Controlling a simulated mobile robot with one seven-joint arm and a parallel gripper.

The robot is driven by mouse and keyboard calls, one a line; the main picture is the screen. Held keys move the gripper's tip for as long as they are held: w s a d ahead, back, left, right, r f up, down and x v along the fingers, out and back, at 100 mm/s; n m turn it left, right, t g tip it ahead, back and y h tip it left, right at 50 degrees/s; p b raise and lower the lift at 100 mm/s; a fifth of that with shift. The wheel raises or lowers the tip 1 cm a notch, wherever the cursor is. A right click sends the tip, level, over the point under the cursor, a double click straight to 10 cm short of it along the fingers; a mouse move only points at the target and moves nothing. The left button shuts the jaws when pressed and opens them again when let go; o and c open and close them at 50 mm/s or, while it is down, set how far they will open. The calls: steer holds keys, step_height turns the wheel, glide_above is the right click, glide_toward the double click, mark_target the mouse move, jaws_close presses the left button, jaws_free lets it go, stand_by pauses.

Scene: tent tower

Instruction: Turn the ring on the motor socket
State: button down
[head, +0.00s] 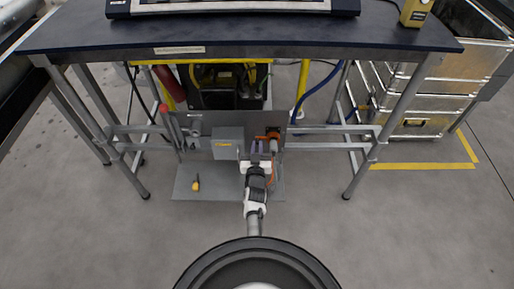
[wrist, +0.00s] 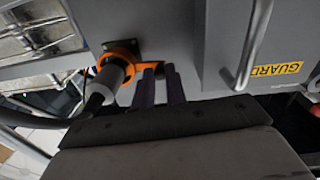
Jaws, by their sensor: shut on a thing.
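The motor socket (wrist: 122,43) is a dark square plate on a grey upright panel, with an orange ring (wrist: 105,61) around it. A pale plug (wrist: 110,77) with a dark cable sits in the ring. The ring also shows in the head view (head: 273,135), on the right part of the panel. In the head view my gripper (head: 257,146) reaches the panel just left of the socket.
A grey box labelled GUARD (wrist: 275,69), with a bar handle (wrist: 252,45), stands close beside my fingers. A red lever (head: 169,125) is at the panel's left. A yellow-handled item (head: 196,184) lies on the base plate. The tabletop (head: 240,37) overhangs the panel.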

mark_target(269, 138)
steer(key=d+r+m+b, duration=0.1)
steer(key=r+m, duration=0.1)
steer(key=m, duration=0.2)
steer(key=d+r+m, duration=0.1)
steer(key=m, duration=0.3)
steer(key=d+r+m+b, duration=0.1)
steer(key=d+r+m, duration=0.1)
steer(key=m, duration=0.3)
steer(key=shift+w+d+r+b, duration=0.1)
steer(key=shift+r+b, duration=0.2)
steer(key=shift+d+r+m+y+b, duration=0.2)
steer(key=shift+d+m, duration=0.3)
steer(key=shift+m, duration=0.4)
steer(key=shift+d+r+m+y+b, duration=0.1)
steer(key=shift+d+m+b, duration=0.15)
steer(key=shift+d+m, duration=0.45)
steer(key=shift+a+m, duration=0.15)
steer(key=shift+m, duration=0.15)
steer(key=c, duration=1.4)
jaws_free()
steer(key=shift+f, duration=0.15)
steer(key=shift+c, duration=0.2)
steer(key=shift+s, duration=0.2)
